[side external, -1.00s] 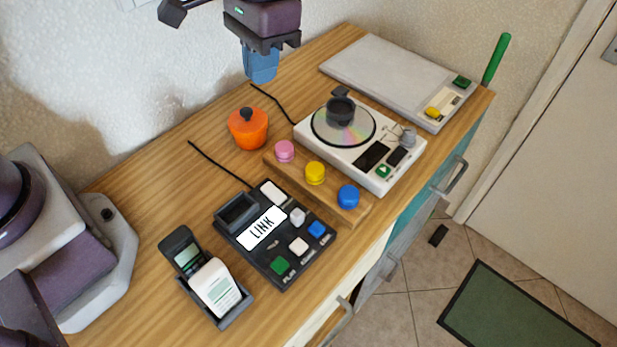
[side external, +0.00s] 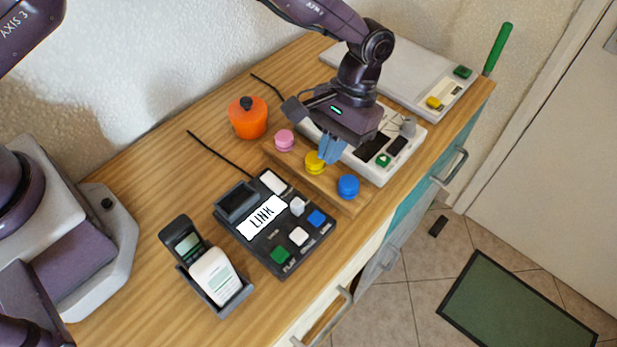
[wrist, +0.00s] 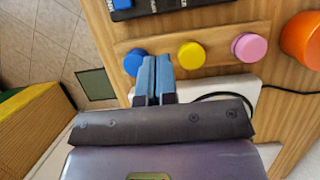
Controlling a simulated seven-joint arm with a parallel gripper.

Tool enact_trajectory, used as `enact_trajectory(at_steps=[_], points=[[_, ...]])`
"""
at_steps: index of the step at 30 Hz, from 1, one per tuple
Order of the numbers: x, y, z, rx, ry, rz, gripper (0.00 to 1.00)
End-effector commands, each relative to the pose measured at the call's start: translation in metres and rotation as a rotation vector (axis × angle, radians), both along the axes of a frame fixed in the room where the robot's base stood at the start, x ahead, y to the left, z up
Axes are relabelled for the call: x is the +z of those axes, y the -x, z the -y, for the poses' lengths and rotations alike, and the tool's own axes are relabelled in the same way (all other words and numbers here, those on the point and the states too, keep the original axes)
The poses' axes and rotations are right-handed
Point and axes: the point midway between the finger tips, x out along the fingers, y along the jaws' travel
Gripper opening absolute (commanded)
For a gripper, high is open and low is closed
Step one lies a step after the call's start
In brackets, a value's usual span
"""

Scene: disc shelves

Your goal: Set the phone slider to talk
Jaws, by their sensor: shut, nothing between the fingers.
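A dark phone-like handset (side external: 205,262) with a small screen and a pale lower part sits in a cradle at the front left in the side view. Beside it is a black LINK box (side external: 262,217) with a screen, a pale knob (side external: 298,206) and white, blue and green buttons. Its small lettering is too fine to read fully, and I cannot tell a talk mark. My gripper (side external: 332,150) is shut and empty near the yellow button, apart from the phone and box. In the wrist view its blue fingertips (wrist: 156,78) are together. The box's edge (wrist: 165,10) shows at the top.
A wooden strip carries pink (side external: 284,141), yellow (side external: 314,162) and blue (side external: 348,187) buttons. Behind it is a white disc player (side external: 375,165), partly hidden by my arm. An orange pot (side external: 247,121) stands left.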

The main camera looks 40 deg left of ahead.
Motion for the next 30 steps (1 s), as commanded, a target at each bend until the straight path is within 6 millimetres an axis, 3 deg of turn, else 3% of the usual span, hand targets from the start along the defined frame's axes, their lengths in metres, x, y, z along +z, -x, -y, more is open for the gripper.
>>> enact_trajectory(at_steps=[5, 15, 30], points=[[-0.037, 0.016, 0.0, -0.002, -0.001, -0.004, 0.0], [-0.033, 0.051, 0.0, -0.002, 0.001, 0.001, 0.0], [-0.033, 0.06, 0.001, -0.003, 0.001, 0.001, 0.0]])
